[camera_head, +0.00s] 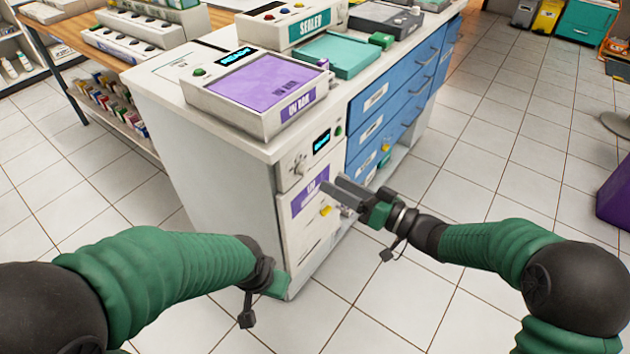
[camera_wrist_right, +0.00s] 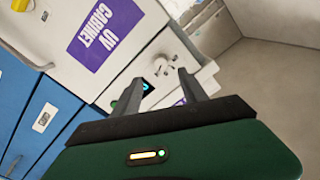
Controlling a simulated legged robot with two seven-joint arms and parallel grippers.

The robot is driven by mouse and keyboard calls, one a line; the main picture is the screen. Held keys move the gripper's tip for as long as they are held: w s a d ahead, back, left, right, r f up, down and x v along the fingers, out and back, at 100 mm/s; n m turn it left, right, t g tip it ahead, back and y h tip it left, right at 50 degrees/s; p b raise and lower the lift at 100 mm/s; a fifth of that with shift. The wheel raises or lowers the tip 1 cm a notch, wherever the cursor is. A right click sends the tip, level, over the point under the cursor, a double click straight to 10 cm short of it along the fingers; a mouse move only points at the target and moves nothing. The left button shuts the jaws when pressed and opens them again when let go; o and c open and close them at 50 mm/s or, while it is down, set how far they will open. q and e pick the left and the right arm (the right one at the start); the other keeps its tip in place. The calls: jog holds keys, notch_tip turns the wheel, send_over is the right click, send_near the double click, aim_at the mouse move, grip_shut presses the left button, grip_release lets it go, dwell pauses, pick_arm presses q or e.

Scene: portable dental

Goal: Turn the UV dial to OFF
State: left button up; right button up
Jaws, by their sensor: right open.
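The UV dial (camera_head: 297,166) is a pale knob on the cabinet's upper front panel, left of a lit cyan display (camera_head: 321,141). The purple UV CABINET label (camera_head: 310,190) is just below it. My right gripper (camera_head: 332,184) is open and empty in front of the cabinet, to the right of and lower than the dial in the head view. In the right wrist view the dial (camera_wrist_right: 163,66) shows beyond the two spread fingers (camera_wrist_right: 161,77), apart from them. The dial's setting is too small to read. My left gripper (camera_head: 277,285) is low by the cabinet's base, its fingers hidden.
A purple-topped tray unit (camera_head: 255,85) and a teal tray (camera_head: 336,54) stand on the cabinet top. Blue drawers (camera_head: 385,100) with handles line the right side. The tiled floor at the right (camera_head: 520,190) is clear.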

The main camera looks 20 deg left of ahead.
aim_at(308, 172)
jog(key=b+x, duration=0.1)
jog(key=x, duration=0.6)
jog(key=shift+s+a+f+b, duration=0.1)
jog(key=shift+a+f+b, duration=0.15)
jog(key=shift+b, duration=0.15)
jog(key=shift+a, duration=0.3)
jog(key=shift+d+r, duration=0.2)
jog(key=shift+d, duration=0.2)
jog(key=shift+c, duration=0.2)
pick_arm(q)
notch_tip(308, 172, down, 2)
jog(key=shift+a+f, duration=0.15)
jog(key=shift+f, duration=0.1)
pick_arm(e)
jog(key=shift+a, duration=0.1)
grip_shut()
